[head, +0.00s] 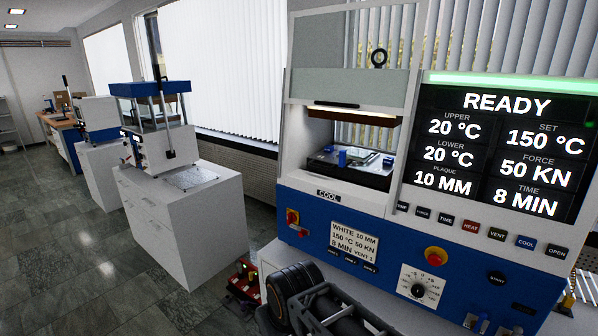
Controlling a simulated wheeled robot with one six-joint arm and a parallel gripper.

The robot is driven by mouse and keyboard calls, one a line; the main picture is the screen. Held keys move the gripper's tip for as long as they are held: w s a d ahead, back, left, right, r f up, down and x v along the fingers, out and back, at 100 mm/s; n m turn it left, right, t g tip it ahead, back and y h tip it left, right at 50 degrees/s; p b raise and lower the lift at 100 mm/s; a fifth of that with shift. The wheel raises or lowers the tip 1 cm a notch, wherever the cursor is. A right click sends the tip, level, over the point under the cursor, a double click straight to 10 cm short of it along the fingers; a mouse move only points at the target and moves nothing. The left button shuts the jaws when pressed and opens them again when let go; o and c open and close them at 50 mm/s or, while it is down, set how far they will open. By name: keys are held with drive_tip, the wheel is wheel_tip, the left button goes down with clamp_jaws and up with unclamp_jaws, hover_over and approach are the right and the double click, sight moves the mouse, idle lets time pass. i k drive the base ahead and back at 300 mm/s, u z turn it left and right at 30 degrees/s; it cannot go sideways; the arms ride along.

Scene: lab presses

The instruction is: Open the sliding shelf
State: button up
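The press with the blue lower front stands at the right in the head view. Its chamber is open at the front, and a dark flat shelf (371,176) lies inside on the chamber floor. A small blue part (343,157) and some darker parts sit on the shelf. The shelf appears to be inside the chamber; how far it is slid out I cannot tell. Part of my dark arm shows at the bottom centre, below the press front. My gripper's fingertips do not show.
The press display (505,145) reads READY, with buttons, a dial (420,287) and a red knob (436,257) below. Another press (163,150) stands on a white cabinet (180,225) at the left. A red object (243,280) is on the floor between. The left floor is clear.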

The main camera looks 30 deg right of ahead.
sight(373, 173)
drive_tip(key=u, duration=0.4)
drive_tip(key=i, duration=1.15)
drive_tip(key=z, duration=0.65)
